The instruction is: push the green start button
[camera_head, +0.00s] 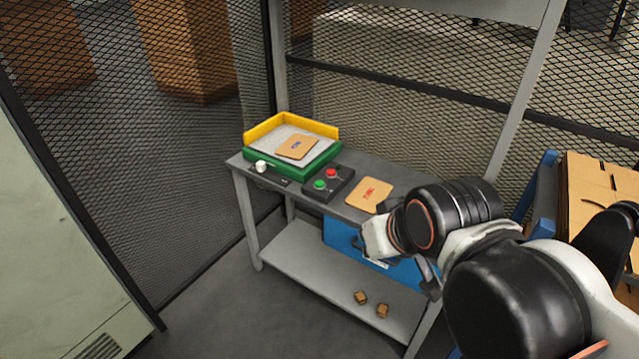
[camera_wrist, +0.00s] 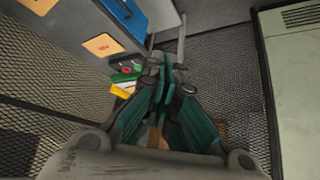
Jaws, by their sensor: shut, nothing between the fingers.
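The green start button (camera_head: 320,184) sits on a small black control box (camera_head: 341,186) on the grey table, beside a red button (camera_head: 332,172). In the wrist view the green button (camera_wrist: 137,68) is small, just left of my gripper's fingers. My gripper (camera_wrist: 166,66) shows there with its teal fingers together and nothing held. The fingers appear apart from the button. In the head view my arm reaches in from the right, and the fingertips cannot be made out clearly.
A green and yellow tray (camera_head: 291,167) holding an orange-brown card stands left of the box. Another card (camera_head: 369,195) lies right of it. A blue bin (camera_head: 345,236) and small brown blocks (camera_head: 361,297) are on the lower shelf. Mesh fencing (camera_head: 400,120) stands behind.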

